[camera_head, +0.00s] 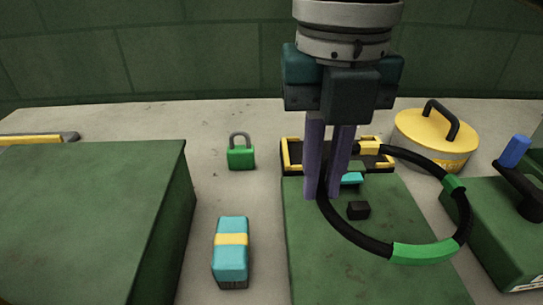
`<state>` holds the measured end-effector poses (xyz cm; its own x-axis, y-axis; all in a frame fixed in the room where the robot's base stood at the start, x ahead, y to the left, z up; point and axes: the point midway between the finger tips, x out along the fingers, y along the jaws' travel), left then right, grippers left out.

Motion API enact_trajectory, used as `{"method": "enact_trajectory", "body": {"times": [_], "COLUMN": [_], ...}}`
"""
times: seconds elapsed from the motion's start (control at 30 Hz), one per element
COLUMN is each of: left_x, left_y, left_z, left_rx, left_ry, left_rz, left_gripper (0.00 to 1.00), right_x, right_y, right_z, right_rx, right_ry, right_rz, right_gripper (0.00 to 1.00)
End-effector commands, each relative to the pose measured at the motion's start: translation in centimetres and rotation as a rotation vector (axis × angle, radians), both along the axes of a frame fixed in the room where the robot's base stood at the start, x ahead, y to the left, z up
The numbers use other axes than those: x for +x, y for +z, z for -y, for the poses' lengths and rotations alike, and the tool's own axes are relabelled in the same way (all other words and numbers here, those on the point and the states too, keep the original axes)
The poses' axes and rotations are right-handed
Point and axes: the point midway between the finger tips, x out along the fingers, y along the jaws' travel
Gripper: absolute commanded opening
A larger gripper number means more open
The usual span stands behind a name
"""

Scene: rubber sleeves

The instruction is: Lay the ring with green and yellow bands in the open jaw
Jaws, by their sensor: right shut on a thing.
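The ring (376,244) is a black hoop with green bands at its front and right and a yellow band at its back. My right gripper (324,194) comes down from the top with two purple fingers shut on the ring's left side. The ring hangs tilted over a green block (330,268). A small black block (358,211) and a teal piece (352,179) on the green block show through the hoop. I cannot tell for certain which part is the open jaw; my fingers partly hide the area behind. My left gripper is not in view.
A yellow-edged black tray (286,158) lies behind. A green padlock (241,157), a teal block (231,264) and a large green box (90,225) are left. A yellow lidded tin (408,139) and a green box with a blue-tipped lever (478,229) are right.

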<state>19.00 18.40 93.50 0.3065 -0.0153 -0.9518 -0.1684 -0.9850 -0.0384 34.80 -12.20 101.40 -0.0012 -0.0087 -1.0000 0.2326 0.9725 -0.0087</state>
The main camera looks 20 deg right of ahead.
Motion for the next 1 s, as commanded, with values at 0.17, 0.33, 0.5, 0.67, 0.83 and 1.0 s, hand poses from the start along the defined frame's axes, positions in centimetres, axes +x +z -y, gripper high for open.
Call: {"method": "enact_trajectory", "body": {"times": [0.17,0.33,0.5,0.67,0.83,1.0], "left_x": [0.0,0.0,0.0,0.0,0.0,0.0], "left_y": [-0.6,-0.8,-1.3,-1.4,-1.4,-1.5], "left_z": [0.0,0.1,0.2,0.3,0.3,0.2], "left_rx": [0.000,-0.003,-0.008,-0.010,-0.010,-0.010], "left_ry": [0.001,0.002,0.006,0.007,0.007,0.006], "left_rz": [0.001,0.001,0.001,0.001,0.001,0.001], "left_gripper": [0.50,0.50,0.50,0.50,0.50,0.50], "right_x": [-0.1,0.0,-0.1,0.0,0.0,0.0], "right_y": [-4.0,-5.4,-8.2,-9.4,-9.3,-9.6], "right_z": [0.0,0.0,0.0,0.0,0.0,0.0], "right_rx": [-0.001,0.000,-0.001,0.000,0.000,0.000], "right_ry": [0.000,-0.001,-0.001,-0.001,0.000,0.000], "right_rz": [-0.002,0.000,-0.002,0.002,0.002,0.001], "right_gripper": [0.00,0.00,0.00,0.00,0.00,0.15]}}
